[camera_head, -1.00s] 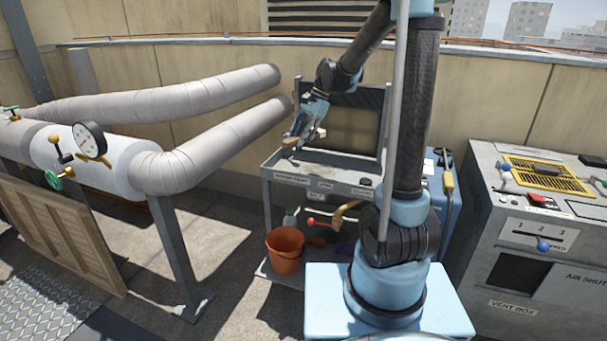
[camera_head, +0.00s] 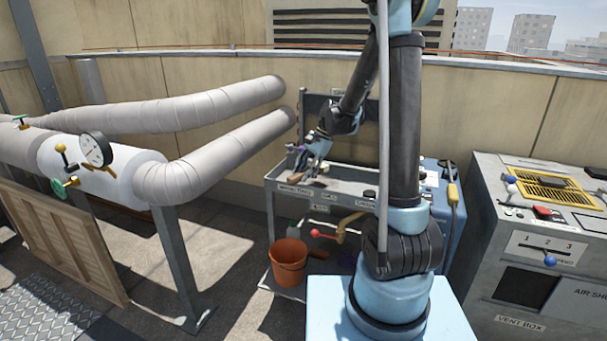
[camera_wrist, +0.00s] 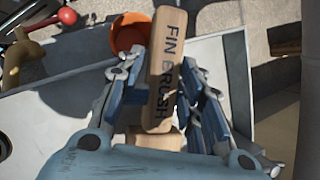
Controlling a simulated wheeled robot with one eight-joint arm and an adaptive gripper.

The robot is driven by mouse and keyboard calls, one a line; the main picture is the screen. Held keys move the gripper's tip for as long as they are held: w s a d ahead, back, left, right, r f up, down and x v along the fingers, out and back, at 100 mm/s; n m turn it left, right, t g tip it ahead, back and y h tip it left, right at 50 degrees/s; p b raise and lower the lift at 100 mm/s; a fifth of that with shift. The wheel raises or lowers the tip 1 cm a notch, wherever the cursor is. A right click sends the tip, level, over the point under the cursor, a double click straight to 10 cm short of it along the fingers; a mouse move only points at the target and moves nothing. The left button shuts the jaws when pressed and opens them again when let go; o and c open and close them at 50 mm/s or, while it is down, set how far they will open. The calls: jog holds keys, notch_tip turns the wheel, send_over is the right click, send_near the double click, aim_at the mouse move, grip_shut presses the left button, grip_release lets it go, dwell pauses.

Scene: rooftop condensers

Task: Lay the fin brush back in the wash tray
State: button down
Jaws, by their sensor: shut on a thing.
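The fin brush (camera_wrist: 160,75) is a pale wooden block with "FIN BRUSH" in dark letters on its upper face. My gripper (camera_wrist: 158,95) is shut on it, with a blue-grey finger along each long side. A second pale wooden piece (camera_wrist: 157,139) shows below it in the wrist view; its bristles are not visible. In the head view my gripper (camera_head: 310,160) is low over the left part of the grey cart's top (camera_head: 340,187). Small labels there are too blurred to read, so I cannot tell which section is the wash tray or whether the brush touches it.
An orange bucket (camera_head: 288,262) stands on the cart's lower shelf beside a red-knobbed lever (camera_head: 315,233). A dark upright panel (camera_head: 350,125) backs the cart. Thick grey pipes (camera_head: 210,150) run on the left; the vent box (camera_head: 540,260) stands on the right.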

jog(key=shift+f, duration=0.35)
jog(key=c, duration=0.9)
grip_release()
jog(key=shift+r, duration=0.3)
jog(key=v, duration=1.1)
jog(key=s+d+r+n+t+h, duration=0.1)
jog(key=s+d+r+n, duration=0.15)
jog(key=s+d, duration=0.55)
jog(key=shift+s+d+f+n+t+h, duration=0.55)
jog(key=shift+s+d+f+n, duration=0.85)
jog(key=shift+s, duration=2.5)
jog(key=shift+s+d+f+n+t+h, duration=0.4)
jog(key=shift+s+d+f+n+h, duration=0.45)
jog(key=shift+s+d+f, duration=2.1)
jog(key=shift+s+d+f+n+t+h, duration=0.55)
jog(key=shift+s+f+n, duration=0.45)
jog(key=shift+s, duration=3.85)
